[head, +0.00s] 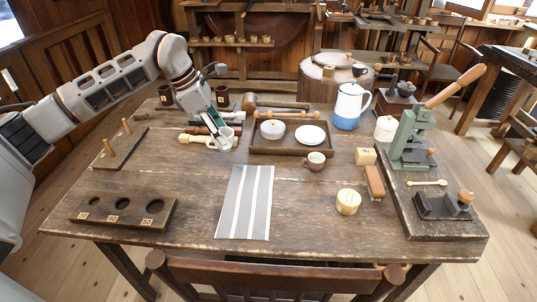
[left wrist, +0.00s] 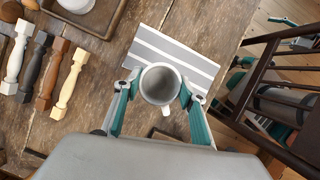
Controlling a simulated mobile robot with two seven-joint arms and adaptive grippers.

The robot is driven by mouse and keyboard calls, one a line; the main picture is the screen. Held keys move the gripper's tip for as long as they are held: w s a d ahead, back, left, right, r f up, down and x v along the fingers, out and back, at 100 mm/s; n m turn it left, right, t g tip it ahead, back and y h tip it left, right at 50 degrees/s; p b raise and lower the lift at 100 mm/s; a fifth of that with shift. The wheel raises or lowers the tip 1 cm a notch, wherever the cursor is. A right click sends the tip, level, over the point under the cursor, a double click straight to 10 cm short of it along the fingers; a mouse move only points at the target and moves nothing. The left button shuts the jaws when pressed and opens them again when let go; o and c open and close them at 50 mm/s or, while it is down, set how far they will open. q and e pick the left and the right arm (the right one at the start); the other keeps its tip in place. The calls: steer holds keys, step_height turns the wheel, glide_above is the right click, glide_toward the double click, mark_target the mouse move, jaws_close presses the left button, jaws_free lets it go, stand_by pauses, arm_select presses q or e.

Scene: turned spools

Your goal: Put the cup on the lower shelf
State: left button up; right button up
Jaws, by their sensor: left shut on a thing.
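My left gripper (head: 221,138) is shut on a grey-white cup (left wrist: 160,84). In the left wrist view the cup's open mouth faces the camera, with a fingertip on each side and its small handle at the bottom. In the head view the cup is partly hidden by the fingers, over the table's back left part. A shelf (head: 235,43) at the back holds several small wooden pieces; I cannot tell whether it is the lower shelf named. My right gripper is not in view.
Turned spools (head: 192,139) lie by my left gripper; they show in the wrist view (left wrist: 35,70). A striped cloth (head: 245,200) lies in front.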

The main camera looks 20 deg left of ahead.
arm_select(q)
steer(key=w+a+r+n+t+y, duration=0.25)
steer(key=w+a+n, duration=0.25)
steer(key=a+n, duration=0.4)
steer(key=n+b, duration=0.2)
glide_toward(219, 169)
steer(key=w+r, duration=0.1)
steer(key=r, duration=0.1)
steer(key=shift+w+d+f+m+y, duration=0.3)
steer(key=shift+d+f+y, duration=0.05)
steer(key=shift+d+f, duration=0.2)
step_height(219, 169, down, 4)
steer(key=shift+f, duration=0.1)
steer(key=shift+f, duration=0.15)
steer(key=o, duration=1.1)
